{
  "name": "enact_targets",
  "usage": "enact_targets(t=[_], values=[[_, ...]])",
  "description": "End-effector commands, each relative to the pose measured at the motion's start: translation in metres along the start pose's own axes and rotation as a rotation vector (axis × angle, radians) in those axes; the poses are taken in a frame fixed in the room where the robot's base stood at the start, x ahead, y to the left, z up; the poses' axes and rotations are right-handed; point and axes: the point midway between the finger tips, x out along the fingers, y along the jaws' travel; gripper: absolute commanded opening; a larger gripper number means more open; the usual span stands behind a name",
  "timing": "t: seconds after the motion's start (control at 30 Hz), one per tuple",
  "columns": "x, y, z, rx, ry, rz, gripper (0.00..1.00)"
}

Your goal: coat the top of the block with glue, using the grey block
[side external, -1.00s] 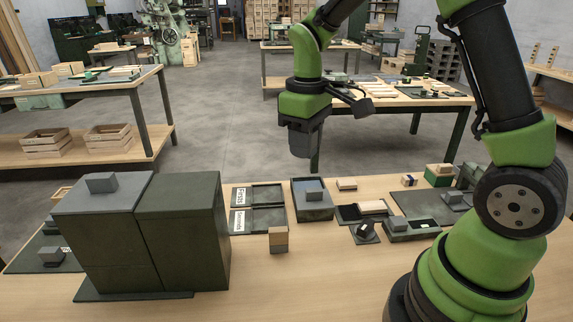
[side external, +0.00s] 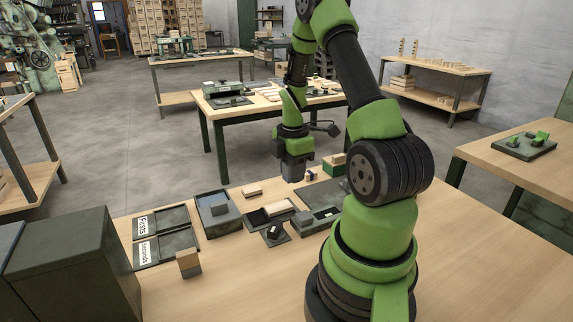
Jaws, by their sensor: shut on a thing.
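My gripper (side external: 294,172) hangs fingers down above the back of the bench, left of the arm's large black joint. It is shut on a grey thing at its lower end, which looks like the grey block, but its outline merges with the fingers. A two-tone wooden block (side external: 188,263) stands upright at the front left of the bench, well apart from the gripper. Other grey blocks show in a dark tray (side external: 212,230) and in a smaller dark tray (side external: 326,216). I cannot tell whether the wooden block's top carries glue.
Labelled flat trays (side external: 160,222) lie left of the dark tray. A large dark cabinet (side external: 85,265) fills the front left. A wooden bar (side external: 252,190) and a green block with a wooden top (side external: 334,163) lie further back. The bench is bare at front right.

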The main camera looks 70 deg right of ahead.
Motion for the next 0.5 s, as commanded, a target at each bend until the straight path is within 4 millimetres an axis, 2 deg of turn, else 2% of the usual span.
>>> enact_targets(t=[0.5], values=[[0.047, -0.001, -0.001, 0.003, 0.001, -0.004, 0.1]])
